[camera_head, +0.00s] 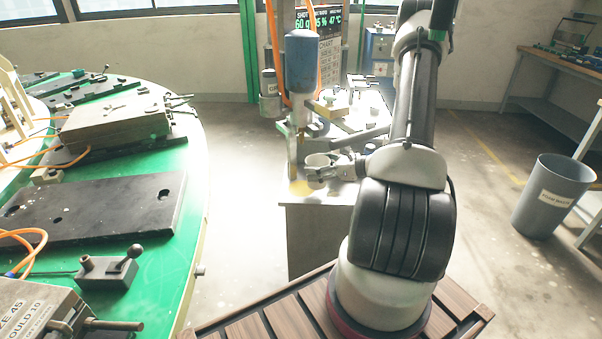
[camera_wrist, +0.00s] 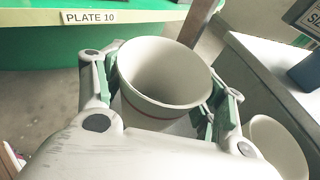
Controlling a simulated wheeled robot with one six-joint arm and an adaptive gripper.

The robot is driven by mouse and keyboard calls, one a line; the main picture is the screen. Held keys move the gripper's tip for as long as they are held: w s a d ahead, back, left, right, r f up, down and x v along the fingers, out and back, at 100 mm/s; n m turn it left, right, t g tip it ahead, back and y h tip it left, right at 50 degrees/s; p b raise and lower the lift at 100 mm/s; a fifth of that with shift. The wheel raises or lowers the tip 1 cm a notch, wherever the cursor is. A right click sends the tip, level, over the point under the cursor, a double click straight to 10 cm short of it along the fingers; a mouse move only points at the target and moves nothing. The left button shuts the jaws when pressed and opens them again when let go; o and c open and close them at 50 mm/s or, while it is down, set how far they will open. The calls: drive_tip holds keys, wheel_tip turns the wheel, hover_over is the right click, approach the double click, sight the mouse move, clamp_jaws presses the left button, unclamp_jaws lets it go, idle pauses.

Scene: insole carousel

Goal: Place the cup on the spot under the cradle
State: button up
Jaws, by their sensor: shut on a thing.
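The cup (camera_wrist: 165,75) is whitish and open at the top, and its empty inside shows in the wrist view. My gripper (camera_wrist: 163,100) is shut on it, with a green-padded finger on each side. In the head view the cup (camera_head: 318,160) is in my gripper (camera_head: 324,173), just right of the upright post, close above the front of the grey stand. Whether its base touches the stand cannot be told. A yellow spot (camera_head: 300,187) shows on the stand top, partly beside the cup. A blue cylinder (camera_head: 306,62) hangs above; which part is the cradle is unclear.
The stand top (camera_head: 325,199) is narrow, with machine parts behind. A second pale round vessel (camera_wrist: 277,147) stands at the lower right in the wrist view. The green turntable (camera_head: 190,165) with moulds is left. A grey bin (camera_head: 552,200) stands right on open floor.

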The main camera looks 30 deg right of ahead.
drive_tip(key=shift+s+f+x, duration=0.1)
drive_tip(key=shift+f+x, duration=0.15)
drive_tip(key=shift+x, duration=0.9)
drive_tip(key=shift+s+f+x, duration=0.1)
drive_tip(key=shift+f+x, duration=0.15)
drive_tip(key=shift+x, duration=0.85)
drive_tip(key=shift+f+x, duration=0.3)
drive_tip(key=shift+x, duration=0.85)
drive_tip(key=shift+d, duration=0.1)
drive_tip(key=shift+f, duration=0.15)
drive_tip(key=o, duration=0.9)
